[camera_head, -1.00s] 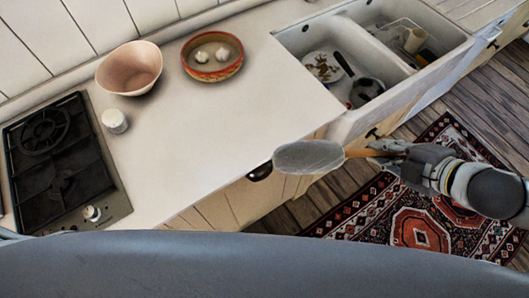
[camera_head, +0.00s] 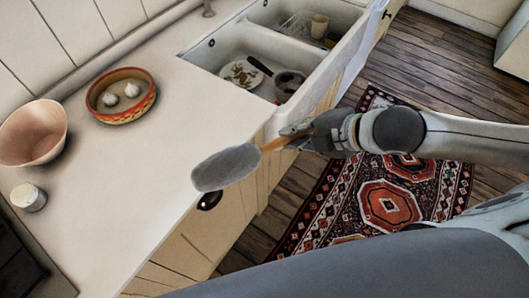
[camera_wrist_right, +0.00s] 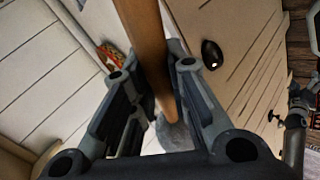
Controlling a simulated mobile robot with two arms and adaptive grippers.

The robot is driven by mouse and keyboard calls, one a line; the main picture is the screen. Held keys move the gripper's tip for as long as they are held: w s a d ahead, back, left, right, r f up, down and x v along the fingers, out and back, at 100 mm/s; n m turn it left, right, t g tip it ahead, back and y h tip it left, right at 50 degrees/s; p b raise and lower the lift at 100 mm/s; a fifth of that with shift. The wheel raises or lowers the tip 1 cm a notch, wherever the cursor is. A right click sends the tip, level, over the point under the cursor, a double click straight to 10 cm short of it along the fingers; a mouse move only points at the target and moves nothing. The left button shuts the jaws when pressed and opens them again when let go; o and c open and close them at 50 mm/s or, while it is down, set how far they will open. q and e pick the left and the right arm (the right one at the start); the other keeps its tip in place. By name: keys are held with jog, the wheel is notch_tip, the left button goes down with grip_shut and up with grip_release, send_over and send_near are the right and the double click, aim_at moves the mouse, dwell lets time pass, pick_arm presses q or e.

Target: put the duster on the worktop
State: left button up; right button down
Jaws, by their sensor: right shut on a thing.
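The duster (camera_head: 226,168) has a grey fluffy head and a wooden handle. My right gripper (camera_head: 290,137) is shut on the handle, and the head points left, seen over the worktop's front edge. In the right wrist view the handle (camera_wrist_right: 148,50) runs between the fingers of the gripper (camera_wrist_right: 155,105), and part of the grey head (camera_wrist_right: 174,134) shows beyond them. The worktop (camera_head: 130,185) is pale, with a wide bare stretch left of the duster head. My left gripper is not in view.
A red-orange dish (camera_head: 121,115) with garlic, a pink bowl (camera_head: 34,134) and a white jar (camera_head: 28,197) stand on the worktop. A dark hob (camera_head: 20,265) is at lower left. A double sink (camera_head: 225,50) holding dishes lies behind. A patterned rug (camera_head: 390,205) covers the floor.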

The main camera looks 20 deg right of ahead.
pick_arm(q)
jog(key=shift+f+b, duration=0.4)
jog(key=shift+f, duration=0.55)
pick_arm(e)
jog(key=s+f+x, duration=0.1)
jog(key=s+x, duration=0.1)
jog(key=x, duration=1)
jog(key=shift+w+f, duration=0.2)
jog(key=shift+f, duration=0.4)
jog(key=shift+a+f, duration=0.1)
jog(key=shift+a, duration=0.05)
jog(key=c, duration=1.4)
grip_release()
